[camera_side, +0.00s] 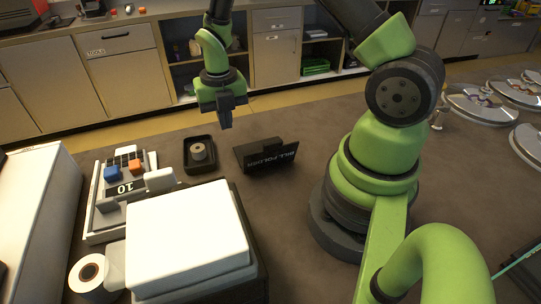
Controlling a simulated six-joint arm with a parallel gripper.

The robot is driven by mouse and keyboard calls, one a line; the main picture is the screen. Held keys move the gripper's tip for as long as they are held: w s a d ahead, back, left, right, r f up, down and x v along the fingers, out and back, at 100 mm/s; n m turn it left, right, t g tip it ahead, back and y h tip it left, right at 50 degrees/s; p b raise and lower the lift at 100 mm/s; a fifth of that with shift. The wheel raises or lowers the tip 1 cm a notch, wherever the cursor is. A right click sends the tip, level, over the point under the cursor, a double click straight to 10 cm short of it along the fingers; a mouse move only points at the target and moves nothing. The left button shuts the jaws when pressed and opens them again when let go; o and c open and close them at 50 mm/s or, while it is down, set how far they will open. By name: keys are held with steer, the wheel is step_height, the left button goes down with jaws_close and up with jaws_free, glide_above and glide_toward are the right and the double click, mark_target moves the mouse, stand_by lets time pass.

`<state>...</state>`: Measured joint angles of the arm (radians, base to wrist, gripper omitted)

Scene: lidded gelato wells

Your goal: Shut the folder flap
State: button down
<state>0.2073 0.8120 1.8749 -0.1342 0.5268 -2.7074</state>
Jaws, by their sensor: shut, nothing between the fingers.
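The black bill folder (267,160) stands on the dark counter near the middle of the view. Its lettered panel, reading "BILL FOLDER", is raised at a steep tilt and faces the camera. A small dark block or tab (272,145) shows at its top edge; I cannot tell what it belongs to. My green gripper (226,119) hangs above the counter, up and to the left of the folder, apart from it. Its dark fingers point down, shut and empty. The inside of the folder is mostly hidden by the panel.
A black square dish (199,155) with a round item stands left of the folder. Further left is a cash-register-like device (119,186) with coloured blocks. A white-topped box (186,240) is in front, beside a paper roll (90,274). Round metal lids (483,104) are far right.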

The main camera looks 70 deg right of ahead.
steer(key=shift+w+d, duration=0.35)
steer(key=shift+r, duration=0.15)
step_height(320, 180, up, 8)
stand_by(0.9)
stand_by(0.9)
